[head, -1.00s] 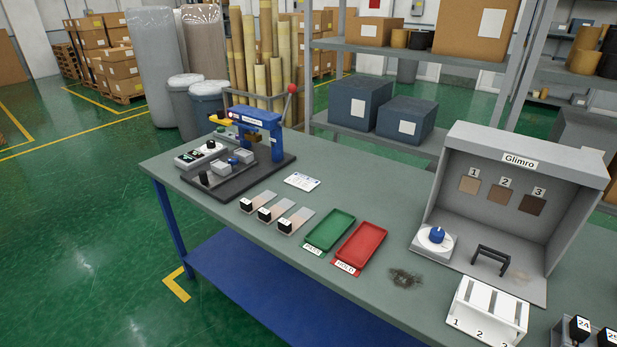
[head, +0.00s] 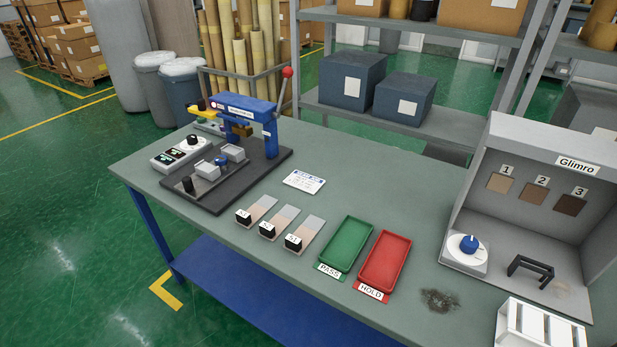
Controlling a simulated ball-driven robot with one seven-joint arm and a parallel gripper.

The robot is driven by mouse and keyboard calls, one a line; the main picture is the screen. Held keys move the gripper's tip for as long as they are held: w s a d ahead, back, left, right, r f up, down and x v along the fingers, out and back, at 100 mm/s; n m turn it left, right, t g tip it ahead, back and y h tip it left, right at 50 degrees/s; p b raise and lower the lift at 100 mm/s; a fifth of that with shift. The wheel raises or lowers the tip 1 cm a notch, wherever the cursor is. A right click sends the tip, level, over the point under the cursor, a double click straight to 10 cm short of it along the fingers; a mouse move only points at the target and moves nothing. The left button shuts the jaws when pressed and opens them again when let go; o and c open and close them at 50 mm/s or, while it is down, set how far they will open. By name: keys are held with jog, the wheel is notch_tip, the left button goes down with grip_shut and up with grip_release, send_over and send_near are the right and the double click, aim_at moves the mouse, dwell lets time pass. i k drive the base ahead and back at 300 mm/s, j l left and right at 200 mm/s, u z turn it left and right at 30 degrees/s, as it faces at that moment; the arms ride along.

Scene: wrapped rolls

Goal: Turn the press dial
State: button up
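The blue press (head: 240,108) stands on a dark base plate (head: 238,190) at the left part of the table. It has a lever with a red ball on top. A grey control box (head: 178,152) beside it bears a black knob on a round white dial (head: 192,141) and small dark displays with green marks. A small blue knob (head: 221,160) sits between light blocks on the base plate. The dial's pointer setting is too small to read. My gripper is not in view.
Several labelled sample strips (head: 284,223), a white card (head: 304,182), a green PASS tray (head: 346,244) and a red HOLD tray (head: 384,258) lie on the table (head: 330,150). A Glimro booth (head: 535,190) with a blue-knobbed dial (head: 468,245) stands at right, near a white rack (head: 541,325).

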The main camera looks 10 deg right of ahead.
aim_at(192, 140)
jog(key=i+j, duration=0.5)
jog(key=j, duration=0.15)
jog(key=i+j, duration=0.5)
jog(key=j, duration=0.15)
jog(key=j+u, duration=0.05)
